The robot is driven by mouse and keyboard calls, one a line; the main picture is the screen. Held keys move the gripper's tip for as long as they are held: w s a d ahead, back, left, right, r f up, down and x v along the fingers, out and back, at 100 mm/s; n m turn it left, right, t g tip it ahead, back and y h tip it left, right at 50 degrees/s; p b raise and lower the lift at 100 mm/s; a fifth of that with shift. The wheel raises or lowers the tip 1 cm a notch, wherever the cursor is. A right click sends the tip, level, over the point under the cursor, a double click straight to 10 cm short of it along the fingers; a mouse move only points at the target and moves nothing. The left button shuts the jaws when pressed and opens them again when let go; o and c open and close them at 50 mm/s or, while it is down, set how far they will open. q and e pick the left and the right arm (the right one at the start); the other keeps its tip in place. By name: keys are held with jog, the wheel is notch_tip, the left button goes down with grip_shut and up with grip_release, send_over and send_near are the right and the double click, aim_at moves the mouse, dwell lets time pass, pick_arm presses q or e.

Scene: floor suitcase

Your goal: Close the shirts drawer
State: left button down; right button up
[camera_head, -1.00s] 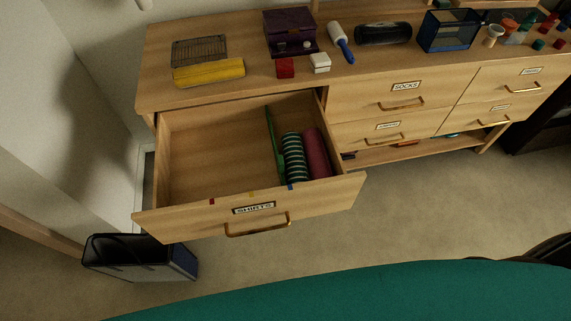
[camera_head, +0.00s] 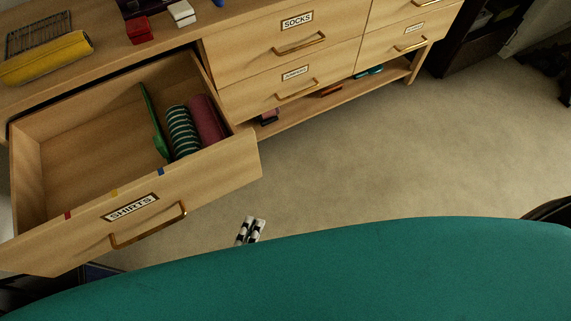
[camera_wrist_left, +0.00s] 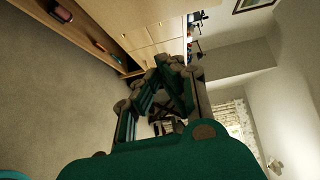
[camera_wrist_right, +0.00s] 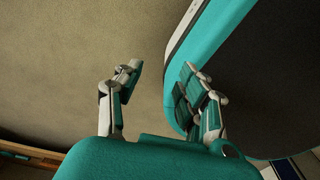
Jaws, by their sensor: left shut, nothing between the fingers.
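The shirts drawer (camera_head: 85,215) stands pulled out at the left of the head view, with its SHIRTS label and brass handle (camera_head: 148,226) on the front. Inside lie a green folded item (camera_head: 153,120), a striped roll (camera_head: 183,132) and a maroon roll (camera_head: 207,120) on the right side. My left gripper (camera_head: 250,230) is shut and empty, to the right of the drawer front and apart from it; it also shows in the left wrist view (camera_wrist_left: 160,95). My right gripper (camera_wrist_right: 163,75) shows only in the right wrist view, open and empty, its fingers apart above the carpet.
The dresser top holds a yellow roll (camera_head: 45,58), a wire rack (camera_head: 38,34), a red box (camera_head: 139,30) and a white box (camera_head: 182,13). The socks drawer (camera_head: 285,40) and the drawers near it are shut. Open carpet (camera_head: 380,150) lies right of the shirts drawer.

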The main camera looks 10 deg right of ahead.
pick_arm(q)
jog(key=x, duration=0.5)
jog(key=p, duration=0.2)
send_over(258, 174)
jog(key=s, duration=0.4)
jog(key=shift+w+r, duration=0.15)
jog(key=shift+r, duration=0.15)
pick_arm(e)
jog(key=shift+w+a+r, duration=0.1)
jog(key=shift+a+r, duration=0.1)
jog(key=shift+r, duration=0.25)
jog(key=shift+w+a+r, duration=0.1)
jog(key=shift+a+r, duration=0.1)
jog(key=shift+r, duration=0.25)
pick_arm(q)
jog(key=shift+w, duration=0.1)
pick_arm(e)
jog(key=shift+s+a, duration=0.1)
jog(key=shift+a, duration=0.1)
